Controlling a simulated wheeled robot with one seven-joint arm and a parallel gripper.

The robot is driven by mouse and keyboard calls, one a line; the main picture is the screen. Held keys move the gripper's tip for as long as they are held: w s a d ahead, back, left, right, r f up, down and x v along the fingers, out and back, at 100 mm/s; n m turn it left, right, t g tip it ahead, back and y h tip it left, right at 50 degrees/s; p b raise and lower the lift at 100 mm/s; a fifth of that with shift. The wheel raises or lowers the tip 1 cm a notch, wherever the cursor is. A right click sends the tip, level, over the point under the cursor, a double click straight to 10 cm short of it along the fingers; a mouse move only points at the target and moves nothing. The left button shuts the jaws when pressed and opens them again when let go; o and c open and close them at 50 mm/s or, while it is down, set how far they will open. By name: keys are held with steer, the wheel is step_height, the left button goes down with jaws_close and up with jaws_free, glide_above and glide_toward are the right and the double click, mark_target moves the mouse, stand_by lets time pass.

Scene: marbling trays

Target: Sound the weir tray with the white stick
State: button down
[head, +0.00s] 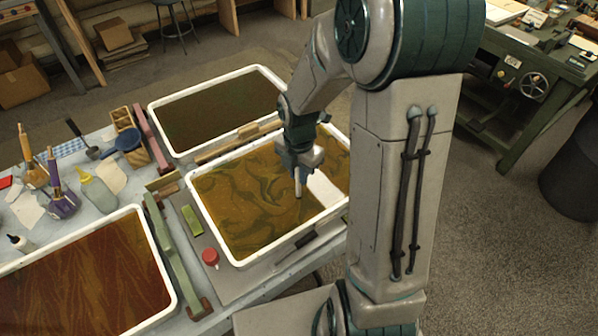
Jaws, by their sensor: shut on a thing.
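My gripper (298,163) is above the middle tray in the head view, pointing down. It is shut on a pale stick (298,184), which hangs nearly upright below the fingers. The stick's upper part is hidden by the gripper. I cannot tell whether its lower end touches the liquid. The middle tray (212,228) has a white rim and holds ochre liquid with dark green swirls. A flat white piece (324,190) shows in this tray, just right of the stick; it may be the weir. My arm hides the tray's right side.
A dark green tray (153,116) stands behind, and a red-brown tray (172,285) at the front left. A green rail (172,255), a red-capped pot (210,257) and a green block (192,220) lie left of the middle tray. Bottles and tools crowd the left table.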

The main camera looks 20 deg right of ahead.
step_height(320, 180, up, 12)
steer(key=p, duration=1.1)
steer(key=shift+r, duration=0.25)
steer(key=shift+f, duration=0.1)
